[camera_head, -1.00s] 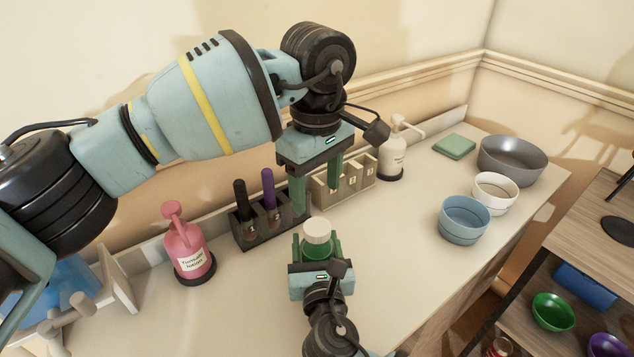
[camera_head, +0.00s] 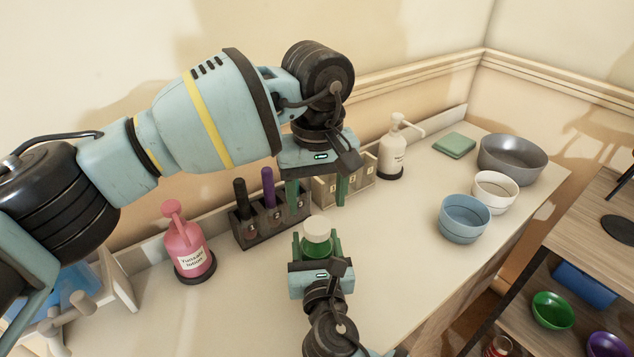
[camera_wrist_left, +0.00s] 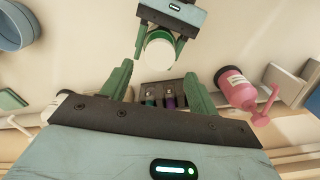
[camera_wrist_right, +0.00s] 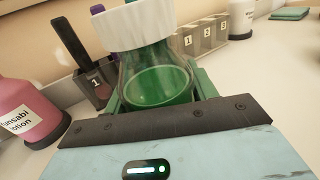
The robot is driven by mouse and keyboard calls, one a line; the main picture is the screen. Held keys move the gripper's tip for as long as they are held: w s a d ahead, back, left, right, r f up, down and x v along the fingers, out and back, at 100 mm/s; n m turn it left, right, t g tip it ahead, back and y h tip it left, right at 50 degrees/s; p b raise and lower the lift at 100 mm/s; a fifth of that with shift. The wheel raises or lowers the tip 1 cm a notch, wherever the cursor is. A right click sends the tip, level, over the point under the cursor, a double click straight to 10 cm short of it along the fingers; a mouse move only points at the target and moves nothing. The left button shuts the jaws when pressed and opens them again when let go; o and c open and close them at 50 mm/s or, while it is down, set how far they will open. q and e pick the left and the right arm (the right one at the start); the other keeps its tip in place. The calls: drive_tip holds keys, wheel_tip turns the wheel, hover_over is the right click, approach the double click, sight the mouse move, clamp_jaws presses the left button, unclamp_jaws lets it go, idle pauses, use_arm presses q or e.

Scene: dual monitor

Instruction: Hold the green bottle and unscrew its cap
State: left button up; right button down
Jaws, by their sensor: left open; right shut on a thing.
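The green bottle (camera_head: 317,245) with its white cap (camera_head: 316,228) is upright between the fingers of my right gripper (camera_head: 318,246), which is shut on it. In the right wrist view the bottle (camera_wrist_right: 155,85) shows clear glass with green liquid, and the ribbed white cap (camera_wrist_right: 133,24) sits on top. My left gripper (camera_head: 315,192) is open and empty, fingers pointing down, behind and above the bottle. In the left wrist view the white cap (camera_wrist_left: 160,50) lies beyond the open fingers, apart from them. The table under the bottle is hidden by my right gripper.
A dark rack (camera_head: 262,228) with black and purple items stands behind the bottle. A numbered beige box (camera_head: 360,178) is right of it. A pink lotion bottle (camera_head: 190,250) stands left, a white pump bottle (camera_head: 392,155) behind. A blue bowl (camera_head: 464,222) is right; the table between is clear.

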sight(317, 225)
use_arm(q)
drive_tip(key=shift+f, duration=2.85)
